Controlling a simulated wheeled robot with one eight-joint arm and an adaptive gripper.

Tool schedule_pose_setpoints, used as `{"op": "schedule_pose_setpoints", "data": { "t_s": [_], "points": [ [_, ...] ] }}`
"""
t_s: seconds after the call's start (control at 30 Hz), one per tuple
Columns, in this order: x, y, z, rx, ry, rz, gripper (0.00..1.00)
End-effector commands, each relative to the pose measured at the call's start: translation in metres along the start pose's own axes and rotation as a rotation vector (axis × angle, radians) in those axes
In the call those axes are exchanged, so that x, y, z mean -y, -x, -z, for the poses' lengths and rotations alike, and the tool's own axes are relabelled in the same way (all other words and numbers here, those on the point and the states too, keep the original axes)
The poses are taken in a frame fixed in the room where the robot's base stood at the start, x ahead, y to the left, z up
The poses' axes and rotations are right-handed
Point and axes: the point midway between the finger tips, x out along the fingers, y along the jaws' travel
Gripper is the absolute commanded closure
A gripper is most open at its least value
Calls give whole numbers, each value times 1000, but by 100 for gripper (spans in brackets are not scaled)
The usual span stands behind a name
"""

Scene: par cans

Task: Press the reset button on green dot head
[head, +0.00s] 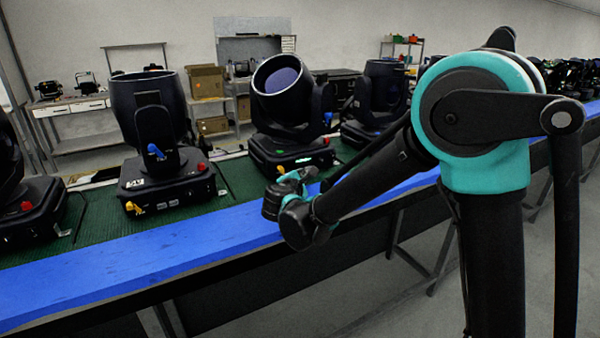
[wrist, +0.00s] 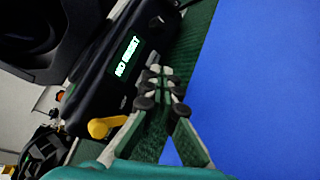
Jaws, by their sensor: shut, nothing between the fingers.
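A black moving-head light (head: 292,135) stands on the green mat, its lens tilted up. Its base carries a small green-white mark (head: 303,160), a red part (head: 326,141) and a yellow part (head: 281,170). My gripper (head: 294,178) is in front of this base. In the wrist view a black base fills the upper left, with a lit display (wrist: 128,56), a yellow knob (wrist: 104,127) and an orange-red button (wrist: 59,96). My gripper (wrist: 162,78) is shut and empty beside the display, contact unclear.
Another head light (head: 155,140) stands to the left and one (head: 378,100) to the right, both close by. A blue strip (head: 130,255) runs along the table's front edge and is bare. Shelves and cardboard boxes (head: 207,82) stand far behind.

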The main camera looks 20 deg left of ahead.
Motion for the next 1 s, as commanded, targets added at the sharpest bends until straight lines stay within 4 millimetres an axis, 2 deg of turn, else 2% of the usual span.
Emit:
{"op": "schedule_pose_setpoints", "data": {
  "t_s": [1.0],
  "points": [
    [-5, -6, 4, 0, 0, 0, 100]
  ]
}}
